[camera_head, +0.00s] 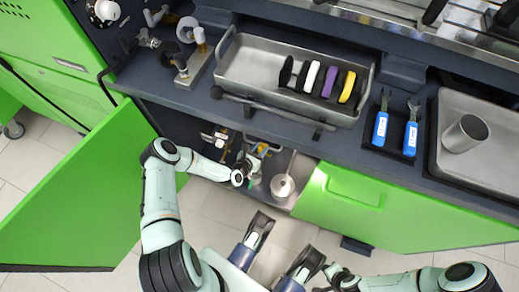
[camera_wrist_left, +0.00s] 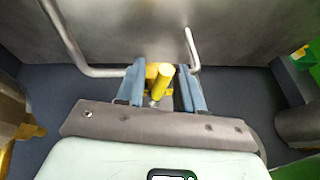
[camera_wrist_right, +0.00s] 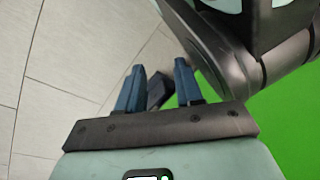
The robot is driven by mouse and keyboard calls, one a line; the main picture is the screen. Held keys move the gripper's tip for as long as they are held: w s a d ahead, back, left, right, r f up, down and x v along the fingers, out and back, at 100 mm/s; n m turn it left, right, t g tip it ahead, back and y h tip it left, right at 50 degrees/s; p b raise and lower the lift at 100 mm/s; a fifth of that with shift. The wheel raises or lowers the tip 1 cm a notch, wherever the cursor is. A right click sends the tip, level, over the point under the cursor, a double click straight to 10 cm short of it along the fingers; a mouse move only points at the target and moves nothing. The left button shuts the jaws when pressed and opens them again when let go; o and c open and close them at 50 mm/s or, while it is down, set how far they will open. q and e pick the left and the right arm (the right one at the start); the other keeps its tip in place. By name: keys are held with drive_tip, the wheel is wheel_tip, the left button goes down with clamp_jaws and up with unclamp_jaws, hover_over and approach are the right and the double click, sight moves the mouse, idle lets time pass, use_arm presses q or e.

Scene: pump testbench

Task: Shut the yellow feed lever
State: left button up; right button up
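The yellow feed lever (camera_wrist_left: 161,83) shows in the left wrist view as a yellow handle on a yellow body, in front of a grey metal wall. My left gripper (camera_wrist_left: 161,92) has its two blue fingers apart, one on each side of the lever, with small gaps visible. In the head view my left gripper (camera_head: 249,166) reaches into the open cabinet under the bench, and the lever is hard to make out there. My right gripper (camera_wrist_right: 158,85) is open and empty over the floor, far from the lever.
A bent metal pipe (camera_wrist_left: 73,45) stands left of the lever and a thinner one (camera_wrist_left: 191,48) to its right. A pale round object (camera_head: 283,186) sits in the cabinet to the right. The open green door (camera_head: 95,195) stands left of my left arm.

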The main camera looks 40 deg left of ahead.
use_arm(q)
drive_tip(key=shift+s, duration=0.1)
drive_tip(key=p+v, duration=0.4)
drive_tip(key=v, duration=0.9)
use_arm(e)
drive_tip(key=w+a+r+t, duration=0.1)
drive_tip(key=w+r, duration=0.3)
drive_tip(key=r, duration=0.2)
drive_tip(key=shift+a+n+t, duration=0.3)
drive_tip(key=shift+a, duration=0.1)
use_arm(q)
drive_tip(key=shift+s, duration=0.1)
use_arm(e)
drive_tip(key=shift+r, duration=0.1)
